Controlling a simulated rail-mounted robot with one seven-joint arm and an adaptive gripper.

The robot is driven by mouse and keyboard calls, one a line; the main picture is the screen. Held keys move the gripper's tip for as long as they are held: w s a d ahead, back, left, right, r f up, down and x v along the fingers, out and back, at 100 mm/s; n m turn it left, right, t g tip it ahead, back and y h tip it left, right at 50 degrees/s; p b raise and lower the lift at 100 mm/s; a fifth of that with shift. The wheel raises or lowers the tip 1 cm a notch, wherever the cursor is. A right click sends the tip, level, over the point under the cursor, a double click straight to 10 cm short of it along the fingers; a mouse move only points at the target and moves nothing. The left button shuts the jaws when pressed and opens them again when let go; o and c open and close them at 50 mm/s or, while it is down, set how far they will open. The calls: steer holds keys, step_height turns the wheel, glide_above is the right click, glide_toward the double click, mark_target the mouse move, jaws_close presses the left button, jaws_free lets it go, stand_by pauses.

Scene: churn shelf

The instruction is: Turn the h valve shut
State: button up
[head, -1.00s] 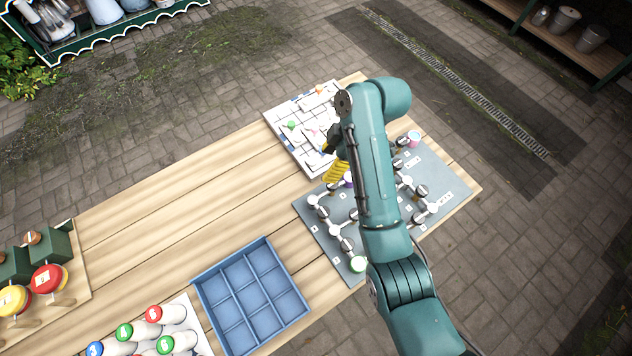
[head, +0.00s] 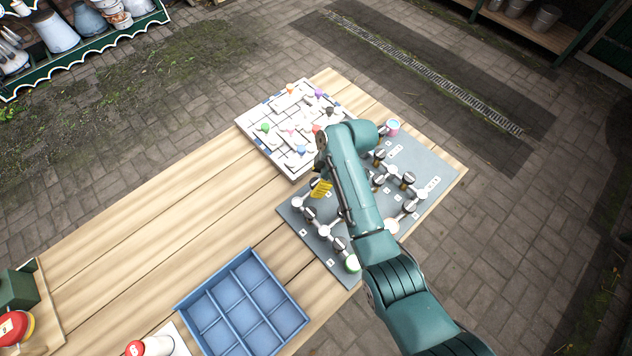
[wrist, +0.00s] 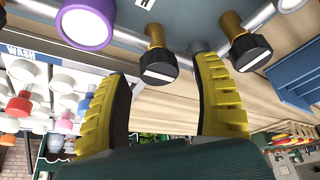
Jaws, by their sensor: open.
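A grey board (head: 352,277) carries white pipes with several valves that have black, white-striped handles. My gripper (head: 321,188) is low over the board's upper left part, with yellow fingers partly hidden by my arm. In the wrist view, my gripper (wrist: 163,95) is open, its ribbed yellow fingers apart and empty. One black valve handle (wrist: 158,73) on a brass stem shows beyond the gap between the fingers; another valve handle (wrist: 250,52) is beyond the right finger. I cannot read which valve is h.
A white panel (head: 262,142) with coloured knobs adjoins the board's upper left side. A blue compartment tray (head: 191,307) is at the lower left. A purple-rimmed cap (wrist: 85,25) is near the left finger. Bare wooden table (head: 170,220) lies left of the board.

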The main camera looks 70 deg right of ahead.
steer(key=shift+w+f, duration=0.25)
steer(key=shift+f, duration=0.3)
jaws_close()
steer(key=shift+a+r+m+p, duration=0.1)
steer(key=shift+m+p, duration=0.2)
steer(key=shift+p, duration=0.15)
steer(key=m+h+p, duration=0.1)
steer(key=m+p, duration=0.2)
steer(key=shift+s+m+h, duration=0.1)
steer(key=shift+m+h, duration=0.2)
steer(key=m+h+p, duration=0.1)
steer(key=m+p, duration=0.2)
steer(key=m, duration=0.1)
steer(key=shift+a+m+h, duration=0.1)
steer(key=shift+m+h, duration=0.2)
steer(key=shift+h, duration=0.1)
steer(key=m, duration=0.1)
steer(key=m+g+h, duration=0.1)
steer(key=m, duration=0.1)
steer(key=m+p, duration=0.1)
steer(key=shift+f+g, duration=0.25)
steer(key=shift+g, duration=0.05)
steer(key=m, duration=0.2)
steer(key=m+g+h+b, duration=0.1)
steer(key=m, duration=0.2)
steer(key=shift+g, duration=0.3)
